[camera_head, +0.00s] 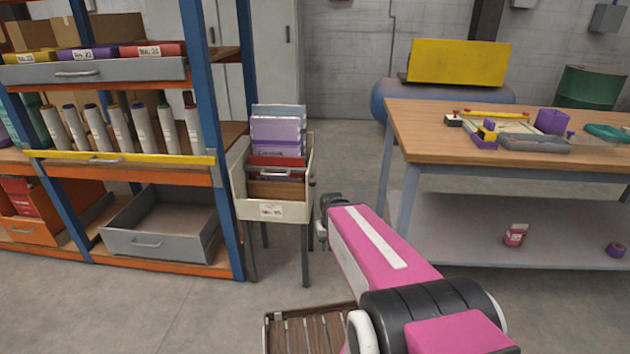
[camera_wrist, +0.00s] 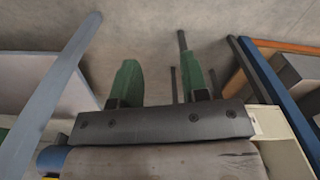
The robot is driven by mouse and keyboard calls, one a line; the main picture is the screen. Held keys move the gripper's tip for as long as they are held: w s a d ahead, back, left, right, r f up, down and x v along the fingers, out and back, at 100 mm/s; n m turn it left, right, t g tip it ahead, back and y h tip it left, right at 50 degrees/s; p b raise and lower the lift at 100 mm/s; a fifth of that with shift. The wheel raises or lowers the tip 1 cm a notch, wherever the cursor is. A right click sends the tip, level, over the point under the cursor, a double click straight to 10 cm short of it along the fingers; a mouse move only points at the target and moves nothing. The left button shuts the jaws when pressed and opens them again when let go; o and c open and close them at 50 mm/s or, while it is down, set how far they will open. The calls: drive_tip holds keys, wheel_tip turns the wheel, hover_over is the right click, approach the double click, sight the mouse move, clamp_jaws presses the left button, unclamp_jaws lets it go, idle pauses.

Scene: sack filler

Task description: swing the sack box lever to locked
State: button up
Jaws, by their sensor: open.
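No lever that I can make out shows in either view. A cream box (camera_head: 270,210) with a label on its front stands on thin dark legs beside the shelf rack. Lilac, red and other flat packs (camera_head: 277,132) stand in it. I cannot tell whether it is the sack box. My pink arm reaches toward it, and my gripper (camera_head: 323,228) is just right of the box's front, looking small and partly hidden. In the wrist view my gripper (camera_wrist: 163,85) has its two green fingers spread apart with nothing between them. A cream edge (camera_wrist: 285,140) shows at lower right there.
The blue and orange shelf rack (camera_head: 203,110) stands left, holding drawers and several tubes. A wooden workbench (camera_head: 440,122) with small items stands right. A slatted wooden thing (camera_head: 308,332) lies low in front, beside my arm.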

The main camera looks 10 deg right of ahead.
drive_tip(key=o, duration=0.3)
drive_tip(key=m+t+y, duration=1.1)
drive_tip(key=m+y, duration=0.1)
drive_tip(key=y, duration=0.2)
approach(315, 183)
drive_tip(key=x, duration=1)
drive_tip(key=shift+w+f, duration=0.35)
drive_tip(key=shift+w, duration=0.1)
drive_tip(key=shift+c, duration=0.2)
clamp_jaws()
